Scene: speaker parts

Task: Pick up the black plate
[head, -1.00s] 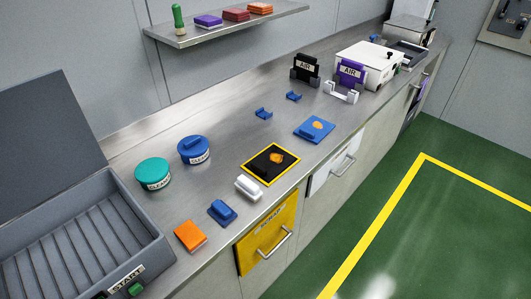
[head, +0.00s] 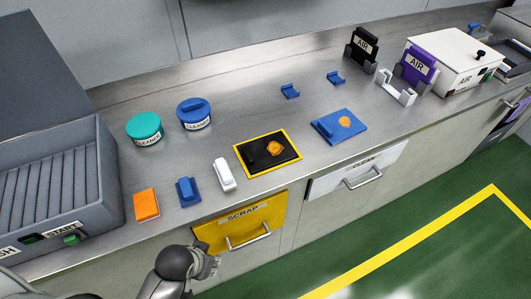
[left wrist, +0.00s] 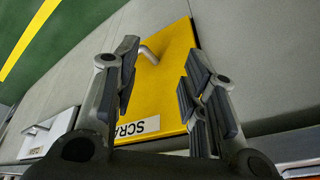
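The black plate (head: 262,149) lies flat on the counter inside a yellow border, with a raised black grip and an orange patch on it. My left gripper (head: 212,262) is in front of the counter, by the yellow SCRAP drawer, below and apart from the plate. In the left wrist view its fingers (left wrist: 160,60) are spread with nothing between them, facing the yellow drawer front (left wrist: 165,75). The black plate does not show in that view. My right gripper is not in view.
A blue plate (head: 350,131) lies to the right of the black one. A white block (head: 225,176), blue block (head: 188,193) and orange block (head: 146,205) stand to its left. Cleaner tubs (head: 145,127) are behind them. A black AIR piece (head: 362,45) stands upright farther back.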

